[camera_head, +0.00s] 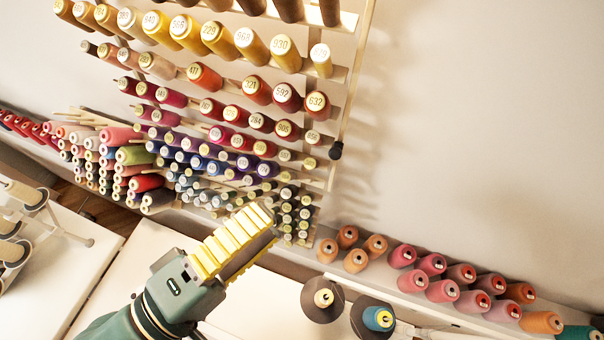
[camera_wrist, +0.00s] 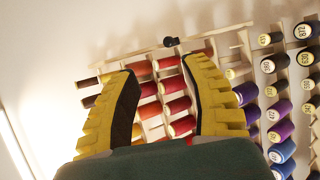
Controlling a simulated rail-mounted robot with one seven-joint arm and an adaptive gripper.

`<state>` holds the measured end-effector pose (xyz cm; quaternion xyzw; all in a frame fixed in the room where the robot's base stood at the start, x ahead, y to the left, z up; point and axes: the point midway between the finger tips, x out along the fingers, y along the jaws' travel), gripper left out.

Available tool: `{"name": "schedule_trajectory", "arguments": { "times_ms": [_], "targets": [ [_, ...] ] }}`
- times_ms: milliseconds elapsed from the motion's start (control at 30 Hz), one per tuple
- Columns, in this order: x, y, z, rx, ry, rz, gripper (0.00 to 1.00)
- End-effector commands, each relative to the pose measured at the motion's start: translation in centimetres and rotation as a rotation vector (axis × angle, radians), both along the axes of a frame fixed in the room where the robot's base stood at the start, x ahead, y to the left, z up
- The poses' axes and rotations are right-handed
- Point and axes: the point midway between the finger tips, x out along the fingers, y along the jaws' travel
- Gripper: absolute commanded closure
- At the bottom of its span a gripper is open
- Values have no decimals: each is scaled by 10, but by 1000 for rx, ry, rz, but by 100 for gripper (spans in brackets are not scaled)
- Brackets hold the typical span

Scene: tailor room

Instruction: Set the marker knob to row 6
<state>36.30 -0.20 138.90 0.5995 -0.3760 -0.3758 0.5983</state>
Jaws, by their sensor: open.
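The marker knob (camera_head: 335,151) is a small black knob on the right side rail of the wall-mounted thread rack (camera_head: 352,60). It stands near the ends of the lower-middle rows; its exact row cannot be told. In the wrist view the knob (camera_wrist: 171,42) shows at the upper middle, beyond the rack's pale side rail. My gripper (camera_head: 262,222), with yellow ribbed fingers, is in front of the rack, lower left of the knob in the head view. In the wrist view my gripper (camera_wrist: 160,70) is open and empty, with the knob beyond the gap between its fingers, apart from them.
Numbered thread spools (camera_head: 281,45) fill the rack's rows left of the knob. Pink and orange cones (camera_head: 440,291) stand on a low ledge (camera_head: 400,297) at lower right. Two large spools (camera_head: 323,299) sit in front. The wall (camera_head: 460,130) right of the rack is bare.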

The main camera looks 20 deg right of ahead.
Motion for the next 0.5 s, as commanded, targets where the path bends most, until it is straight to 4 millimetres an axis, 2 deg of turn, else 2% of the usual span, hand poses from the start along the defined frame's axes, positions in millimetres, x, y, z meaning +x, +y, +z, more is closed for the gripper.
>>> {"name": "schedule_trajectory", "arguments": {
  "times_ms": [33, 100, 167, 267, 500],
  "targets": [
    [-2, 11, -13, 0, 0, 36, 54],
    [-2, 18, -16, -3, 4, 58, 54],
    [0, 17, -14, -1, 3, 62, 54],
    [7, 5, -13, 0, 3, 59, 54],
    [34, -45, -13, 0, 1, 56, 54]
  ]
}}
